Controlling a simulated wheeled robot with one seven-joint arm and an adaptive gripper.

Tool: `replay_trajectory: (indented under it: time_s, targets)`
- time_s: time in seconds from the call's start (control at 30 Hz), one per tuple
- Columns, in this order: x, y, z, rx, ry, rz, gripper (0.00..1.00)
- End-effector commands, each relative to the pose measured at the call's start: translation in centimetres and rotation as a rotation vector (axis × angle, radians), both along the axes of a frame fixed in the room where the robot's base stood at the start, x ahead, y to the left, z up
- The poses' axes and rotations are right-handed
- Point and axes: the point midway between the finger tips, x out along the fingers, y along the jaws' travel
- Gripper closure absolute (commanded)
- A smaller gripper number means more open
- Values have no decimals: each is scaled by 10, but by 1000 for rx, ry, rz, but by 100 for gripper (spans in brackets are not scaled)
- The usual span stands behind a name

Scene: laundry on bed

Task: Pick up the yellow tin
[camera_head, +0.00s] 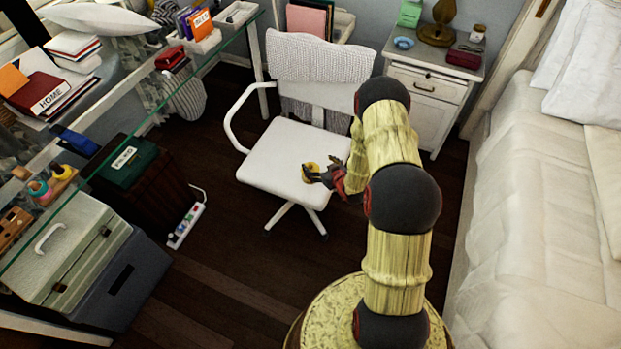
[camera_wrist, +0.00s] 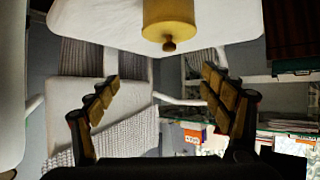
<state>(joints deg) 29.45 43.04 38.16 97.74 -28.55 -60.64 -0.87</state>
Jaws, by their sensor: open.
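The yellow tin (camera_head: 309,170) stands on the white chair seat (camera_head: 280,157) in the head view, right at my gripper (camera_head: 319,177). In the wrist view, which looks upside down, the tin (camera_wrist: 168,20) is at the top centre, with a small knob on its lid pointing down the picture. My gripper (camera_wrist: 161,82) is open there. Its fingers are spread left and right with nothing between the tips, and the tin shows beyond them. The far end of the tin is cut off by the frame.
The chair's back carries a knitted grey blanket (camera_head: 318,62). A white nightstand (camera_head: 425,100) stands behind right, and the bed (camera_head: 540,200) fills the right side. A glass desk with books and boxes is at left. Dark floor (camera_head: 220,260) is open before the chair.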

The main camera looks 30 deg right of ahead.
Motion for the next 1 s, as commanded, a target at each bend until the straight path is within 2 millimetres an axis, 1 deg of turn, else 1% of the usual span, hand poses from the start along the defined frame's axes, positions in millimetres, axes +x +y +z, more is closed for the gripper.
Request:
replay_trajectory:
  time_s: [0.03, 0.13, 0.23, 0.3, 0.37, 0.47, 0.6, 0.77, 1.0]
  targets:
    - [-12, 2, -27, 21, -13, -2, 19]
    - [-28, 7, -55, 52, -55, -5, 19]
    - [-39, 10, -70, 72, -84, -8, 19]
    - [-44, 12, -76, 81, -97, -9, 19]
    - [-44, 13, -80, 84, -103, -9, 19]
    - [-38, 13, -85, 86, -108, -8, 19]
    - [-24, 14, -91, 86, -106, -7, 19]
    - [-15, 13, -95, 86, -107, -8, 19]
    - [15, 14, -111, 85, -107, -8, 19]
